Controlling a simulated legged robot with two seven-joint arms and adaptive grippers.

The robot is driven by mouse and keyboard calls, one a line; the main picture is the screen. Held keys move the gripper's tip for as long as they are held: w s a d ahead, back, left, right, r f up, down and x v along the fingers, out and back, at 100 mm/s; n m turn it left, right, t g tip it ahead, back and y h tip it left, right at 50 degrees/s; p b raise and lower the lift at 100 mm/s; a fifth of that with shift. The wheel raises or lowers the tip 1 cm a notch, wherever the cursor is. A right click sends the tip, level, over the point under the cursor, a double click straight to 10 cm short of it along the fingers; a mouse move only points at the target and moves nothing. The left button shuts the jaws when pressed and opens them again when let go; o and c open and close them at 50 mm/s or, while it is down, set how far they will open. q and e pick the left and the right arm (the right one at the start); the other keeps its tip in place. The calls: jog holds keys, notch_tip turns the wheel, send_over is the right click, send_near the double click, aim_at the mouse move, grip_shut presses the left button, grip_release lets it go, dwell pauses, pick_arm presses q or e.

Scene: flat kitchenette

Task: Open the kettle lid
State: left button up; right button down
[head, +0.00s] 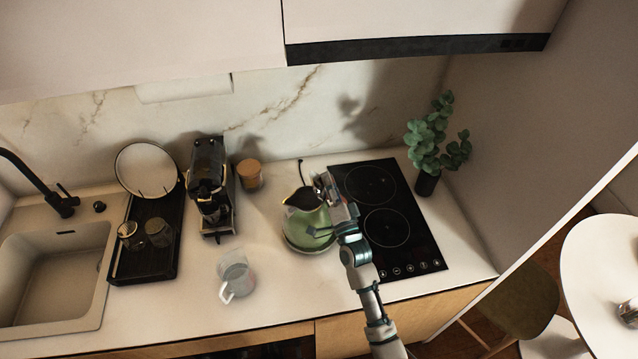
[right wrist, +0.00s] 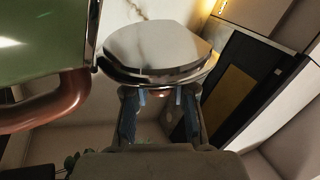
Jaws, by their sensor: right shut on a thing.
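The green kettle (head: 308,232) stands on the counter just left of the black hob, with a dark area at its top (head: 303,199). My right gripper (head: 325,188) is at the right side of the kettle's top. In the right wrist view my right gripper (right wrist: 160,98) is shut on the underside or knob of a shiny metal lid (right wrist: 155,48). The green kettle body (right wrist: 40,40) and its brown handle (right wrist: 50,105) show at the left there. The lid's edge is close to the kettle's rim; I cannot tell whether they touch. My left gripper is not in view.
A glass jug (head: 236,278) stands at the front left of the kettle. A coffee machine (head: 209,187) and a jar with a wooden lid (head: 249,175) stand behind. A potted plant (head: 428,150) is beyond the hob (head: 385,250). The counter before the kettle is clear.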

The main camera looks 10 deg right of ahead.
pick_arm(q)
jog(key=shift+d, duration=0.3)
pick_arm(e)
jog(key=shift+d+f+m+h, duration=0.15)
jog(key=shift+d+m+h, duration=0.45)
jog(key=shift+m, duration=0.7)
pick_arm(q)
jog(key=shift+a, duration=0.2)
pick_arm(e)
jog(key=shift+a+t, duration=0.1)
jog(key=shift+t, duration=0.2)
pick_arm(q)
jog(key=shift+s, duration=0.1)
pick_arm(e)
jog(key=c, duration=0.9)
grip_release()
jog(key=shift+d, duration=0.2)
jog(key=v, duration=1.2)
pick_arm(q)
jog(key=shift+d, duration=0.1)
pick_arm(e)
jog(key=shift+s, duration=0.1)
